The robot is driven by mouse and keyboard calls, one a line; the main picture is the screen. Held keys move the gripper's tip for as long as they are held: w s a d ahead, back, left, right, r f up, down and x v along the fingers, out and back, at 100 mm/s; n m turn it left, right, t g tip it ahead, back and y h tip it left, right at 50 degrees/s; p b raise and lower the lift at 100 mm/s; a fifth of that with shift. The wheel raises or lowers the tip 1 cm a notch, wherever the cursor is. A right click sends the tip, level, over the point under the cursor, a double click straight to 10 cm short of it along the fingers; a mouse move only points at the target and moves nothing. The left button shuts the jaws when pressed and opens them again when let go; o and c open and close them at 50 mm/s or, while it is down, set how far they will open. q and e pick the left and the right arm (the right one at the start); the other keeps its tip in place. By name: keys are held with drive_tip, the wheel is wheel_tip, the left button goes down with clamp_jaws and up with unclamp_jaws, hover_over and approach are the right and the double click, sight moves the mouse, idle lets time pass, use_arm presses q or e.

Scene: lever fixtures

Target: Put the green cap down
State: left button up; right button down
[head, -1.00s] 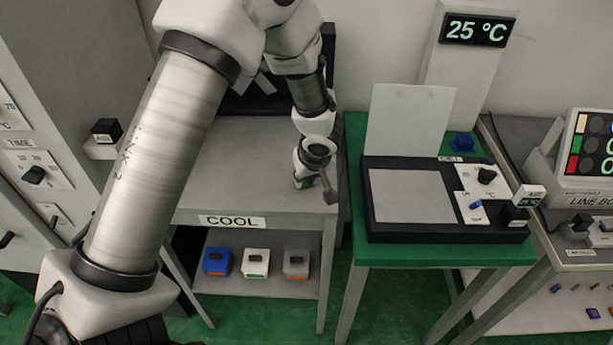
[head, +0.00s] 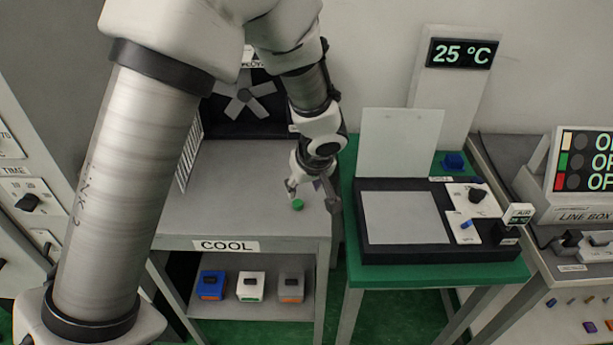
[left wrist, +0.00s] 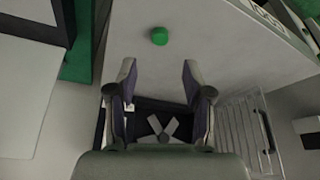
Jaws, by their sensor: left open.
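The green cap (head: 297,204) rests on the grey top of the COOL table (head: 215,215), near its right side. It also shows in the left wrist view (left wrist: 159,36), beyond the fingertips and apart from them. My left gripper (head: 312,196) is open and empty, with its fingers over the table near the cap. In the left wrist view my left gripper (left wrist: 158,72) has its two fingers spread wide with nothing between them. My right gripper is not in view.
A green table (head: 440,278) with a black-framed plate device (head: 405,218) stands to the right. The table's middle is clear.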

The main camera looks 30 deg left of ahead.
use_arm(q)
drive_tip(key=s+d+f+m+h, duration=0.1)
drive_tip(key=s+f, duration=0.1)
drive_tip(key=f, duration=0.1)
drive_tip(key=s+d+f+m+g, duration=0.1)
drive_tip(key=s+d+f, duration=0.1)
drive_tip(key=f, duration=0.1)
drive_tip(key=s+d+f+m+h, duration=0.1)
drive_tip(key=s+f, duration=0.1)
drive_tip(key=f, duration=0.1)
drive_tip(key=shift+d+g+h, duration=0.25)
drive_tip(key=shift+g+h, duration=0.05)
drive_tip(key=s+f+m+g+h, duration=0.1)
drive_tip(key=s+f+m, duration=0.6)
drive_tip(key=s+f, duration=1.1)
drive_tip(key=shift+s+d, duration=0.2)
drive_tip(key=shift+s, duration=0.8)
drive_tip(key=shift+w, duration=0.1)
